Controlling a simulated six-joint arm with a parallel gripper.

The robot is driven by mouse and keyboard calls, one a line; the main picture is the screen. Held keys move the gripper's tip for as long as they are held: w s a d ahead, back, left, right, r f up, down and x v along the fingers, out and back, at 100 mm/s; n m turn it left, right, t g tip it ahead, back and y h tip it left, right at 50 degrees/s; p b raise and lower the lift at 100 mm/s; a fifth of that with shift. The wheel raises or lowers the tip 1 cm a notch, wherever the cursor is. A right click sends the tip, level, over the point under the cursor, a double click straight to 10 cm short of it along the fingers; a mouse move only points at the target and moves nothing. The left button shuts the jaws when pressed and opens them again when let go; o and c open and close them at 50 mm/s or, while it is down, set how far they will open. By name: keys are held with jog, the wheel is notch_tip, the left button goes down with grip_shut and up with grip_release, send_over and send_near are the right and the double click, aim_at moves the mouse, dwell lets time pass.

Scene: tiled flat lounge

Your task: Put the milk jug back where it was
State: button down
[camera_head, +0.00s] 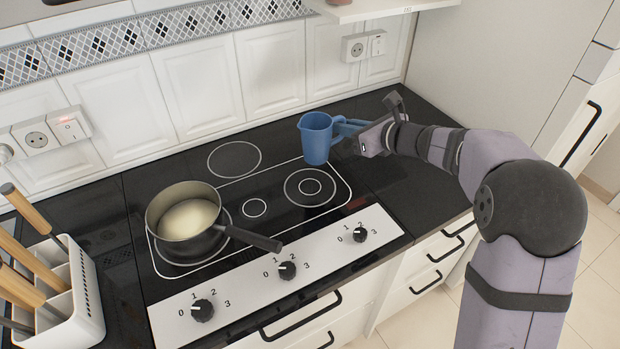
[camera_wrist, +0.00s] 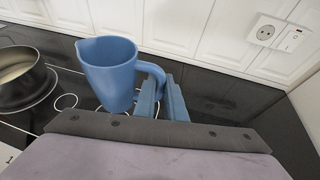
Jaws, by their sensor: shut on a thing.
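The milk jug is a blue jug (camera_head: 316,138) with a spout on its left and a handle on its right. It is upright over the back right part of the hob; I cannot tell for sure whether its base touches the surface. My gripper (camera_head: 347,128) comes from the right and is shut on the jug's handle. In the wrist view the jug (camera_wrist: 110,72) stands left of the fingers, and the gripper (camera_wrist: 162,98) has its fingertips at the handle. The jug's inside is mostly hidden.
A pot (camera_head: 183,222) with pale contents sits on the hob's left, its handle pointing right. A white utensil holder (camera_head: 86,296) stands far left. The tiled wall and a shelf (camera_head: 375,9) bound the back. Black counter right of the hob (camera_head: 420,190) is clear.

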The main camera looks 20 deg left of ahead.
jog(key=shift+s+a+r, duration=0.1)
jog(key=shift+s+a, duration=0.25)
jog(key=shift+a, duration=0.4)
jog(key=shift+f+p, duration=0.6)
jog(key=shift+f, duration=4.4)
jog(key=shift+f, duration=0.1)
jog(key=c, duration=2.2)
grip_release()
jog(key=shift+f, duration=0.1)
jog(key=o, duration=0.4)
jog(key=shift+r, duration=0.25)
jog(key=b+v, duration=0.2)
jog(key=v, duration=1)
jog(key=shift+w+d+b, duration=0.1)
jog(key=shift+d+b, duration=0.05)
jog(key=shift+b, duration=0.15)
